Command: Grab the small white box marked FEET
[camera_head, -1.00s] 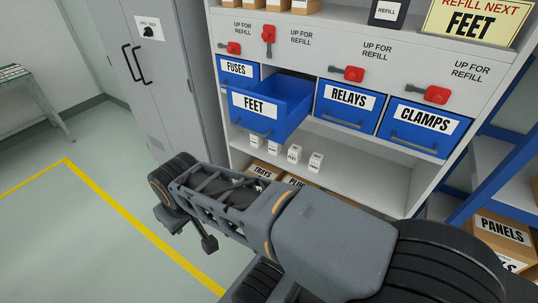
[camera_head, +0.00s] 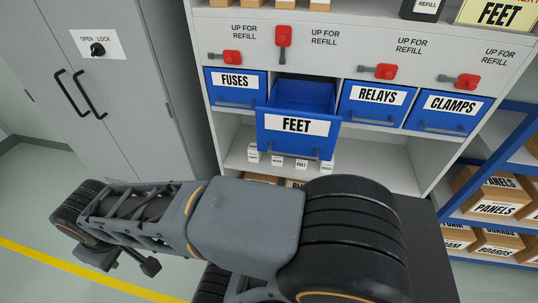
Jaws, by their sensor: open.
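Several small white boxes stand in a row on the shelf (camera_head: 236,158) under the blue drawers. The small white box marked FEET (camera_head: 301,164) is among them, just below the open FEET drawer (camera_head: 275,140), with a box on each side. The lettering is tiny but reads FEET. My arm stretches across the lower part of the view, in front of the shelf and apart from the boxes. I cannot make out my gripper's fingers in this view.
The FEET drawer juts out above the small boxes; the FUSES (camera_head: 236,87), RELAYS (camera_head: 376,104) and CLAMPS (camera_head: 447,115) drawers are shut. A grey cabinet (camera_head: 135,100) stands left. Blue racking with brown boxes (camera_head: 495,208) stands right. The shelf right of the small boxes looks clear.

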